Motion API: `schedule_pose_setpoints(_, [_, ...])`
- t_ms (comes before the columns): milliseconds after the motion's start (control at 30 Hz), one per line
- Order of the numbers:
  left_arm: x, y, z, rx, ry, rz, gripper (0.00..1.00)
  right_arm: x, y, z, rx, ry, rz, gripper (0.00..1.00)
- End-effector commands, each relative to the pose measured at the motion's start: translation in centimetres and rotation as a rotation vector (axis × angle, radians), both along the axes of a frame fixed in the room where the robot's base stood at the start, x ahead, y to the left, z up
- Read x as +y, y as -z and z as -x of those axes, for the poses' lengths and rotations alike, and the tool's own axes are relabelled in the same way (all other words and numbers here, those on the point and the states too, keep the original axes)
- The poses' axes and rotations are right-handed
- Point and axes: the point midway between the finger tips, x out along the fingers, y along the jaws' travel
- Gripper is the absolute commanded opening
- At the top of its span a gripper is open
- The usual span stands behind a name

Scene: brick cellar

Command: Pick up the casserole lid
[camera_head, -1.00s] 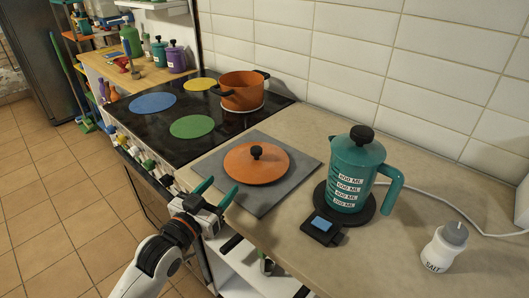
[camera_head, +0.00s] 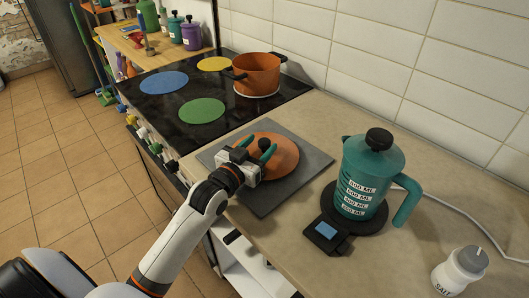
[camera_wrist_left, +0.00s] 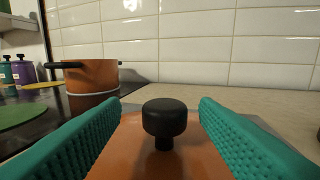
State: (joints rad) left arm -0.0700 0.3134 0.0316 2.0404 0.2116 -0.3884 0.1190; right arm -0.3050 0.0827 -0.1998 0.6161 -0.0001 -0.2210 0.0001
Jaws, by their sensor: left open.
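The casserole lid (camera_head: 285,160) is orange and round with a black knob. It lies on a grey square mat (camera_head: 262,205) on the counter. My left gripper (camera_head: 257,150) is open over the lid, its two teal fingers pointing at the black knob (camera_head: 268,147). In the left wrist view the knob (camera_wrist_left: 165,118) stands centred between and a little beyond the open fingers, with the lid (camera_wrist_left: 160,162) below. The fingers appear apart from the knob. My right gripper is not in view.
An orange casserole pot (camera_head: 258,75) stands at the back of the black hob (camera_head: 160,112). A teal jug (camera_head: 365,180) on a black base with a small display is right of the mat. A salt shaker (camera_head: 462,270) stands further right.

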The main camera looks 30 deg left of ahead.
Motion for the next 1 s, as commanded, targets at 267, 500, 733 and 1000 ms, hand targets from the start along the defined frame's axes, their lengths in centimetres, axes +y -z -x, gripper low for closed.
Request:
schedule_pose_setpoints(267, [-0.6, 0.2, -3.8, -0.002, 0.001, 0.001, 0.55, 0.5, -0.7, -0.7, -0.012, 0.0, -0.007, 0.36])
schedule_pose_setpoints(500, [-0.7, 0.4, -4.2, 0.0, 0.001, 0.0, 0.55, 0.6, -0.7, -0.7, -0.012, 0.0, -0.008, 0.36])
schedule_pose_setpoints(733, [-0.7, 0.4, -4.2, 0.0, 0.001, 0.0, 0.26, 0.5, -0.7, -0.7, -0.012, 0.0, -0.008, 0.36])
schedule_pose_setpoints(1000, [-0.6, 0.3, -4.1, -0.002, 0.001, 0.0, 0.0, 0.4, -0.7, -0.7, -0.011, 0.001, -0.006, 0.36])
